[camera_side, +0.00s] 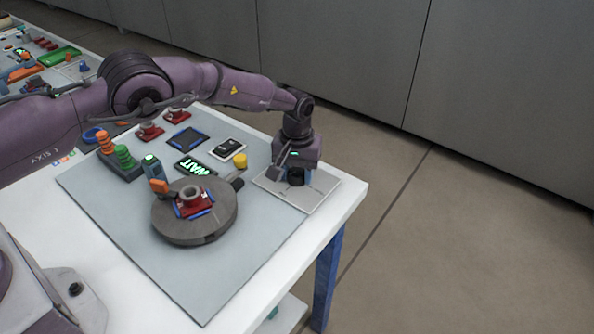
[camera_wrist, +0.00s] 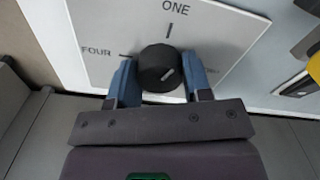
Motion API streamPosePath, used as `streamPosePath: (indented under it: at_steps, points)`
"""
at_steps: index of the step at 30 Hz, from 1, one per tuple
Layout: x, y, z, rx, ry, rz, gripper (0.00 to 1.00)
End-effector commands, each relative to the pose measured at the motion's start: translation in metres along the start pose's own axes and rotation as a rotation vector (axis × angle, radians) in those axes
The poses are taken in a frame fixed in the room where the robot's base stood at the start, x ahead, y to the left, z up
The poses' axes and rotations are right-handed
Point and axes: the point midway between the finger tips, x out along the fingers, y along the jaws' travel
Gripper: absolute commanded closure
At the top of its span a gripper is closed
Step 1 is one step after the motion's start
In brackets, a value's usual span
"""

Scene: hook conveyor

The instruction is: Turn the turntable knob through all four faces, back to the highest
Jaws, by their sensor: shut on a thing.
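The black round knob (camera_wrist: 158,66) sits on a white dial plate (camera_wrist: 215,30) in the wrist view, with "ONE" at the top and "FOUR" at the left. A short pale mark on the knob lies toward its lower right. My gripper (camera_wrist: 161,82) has its blue fingers on both sides of the knob and is shut on it. In the side view the knob (camera_side: 296,178) is under my gripper (camera_side: 297,172) at the table's right corner. The grey turntable (camera_side: 180,232) carries a red part (camera_side: 194,208) with a grey ring in a blue-outlined square.
A display reading "WAIT" (camera_side: 195,167) stands behind the turntable, near a yellow button (camera_side: 240,160) and a black switch (camera_side: 229,147). Orange and green pegs (camera_side: 114,150) and red parts (camera_side: 150,131) are farther left.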

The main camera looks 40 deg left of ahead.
Motion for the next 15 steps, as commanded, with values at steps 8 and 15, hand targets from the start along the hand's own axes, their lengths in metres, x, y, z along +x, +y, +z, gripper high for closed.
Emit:
streamPosePath:
  at_steps: [8, 15]
  points:
    - [-0.0012, 0.0002, -0.0005, -0.216, 0.001, 0.000, 0.79]
    - [-0.0013, 0.0000, -0.0007, -0.335, 0.001, 0.001, 0.79]
